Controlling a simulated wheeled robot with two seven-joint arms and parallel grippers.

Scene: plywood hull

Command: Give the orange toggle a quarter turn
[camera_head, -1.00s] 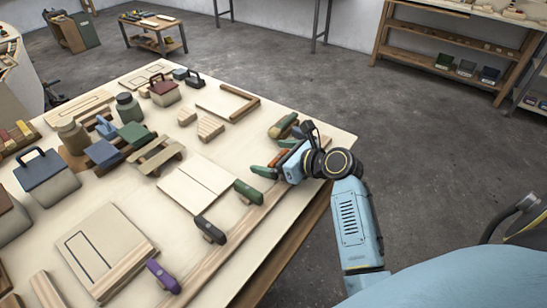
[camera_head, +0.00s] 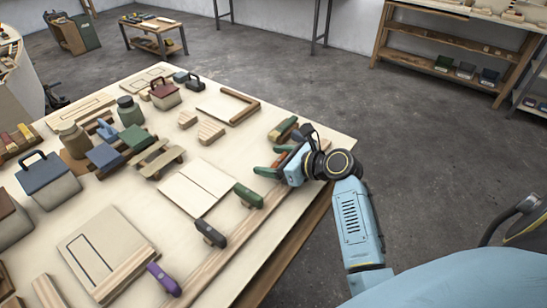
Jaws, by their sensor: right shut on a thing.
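The orange toggle (camera_head: 281,160) is at the right end of the wooden rail along the table's near right edge, mostly hidden by my right gripper. My right gripper (camera_head: 277,162) comes in from the right, with one green finger on each side of the toggle, and is shut on it. Only a small strip of orange shows between the fingers, so the toggle's exact angle is hard to tell. My left gripper is not in view.
On the same rail are a green toggle (camera_head: 249,196), a black toggle (camera_head: 210,233) and a purple toggle (camera_head: 164,280). A green and tan block (camera_head: 283,129) lies just beyond my gripper. Pale boards (camera_head: 197,186) lie left of the rail. Open floor is to the right.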

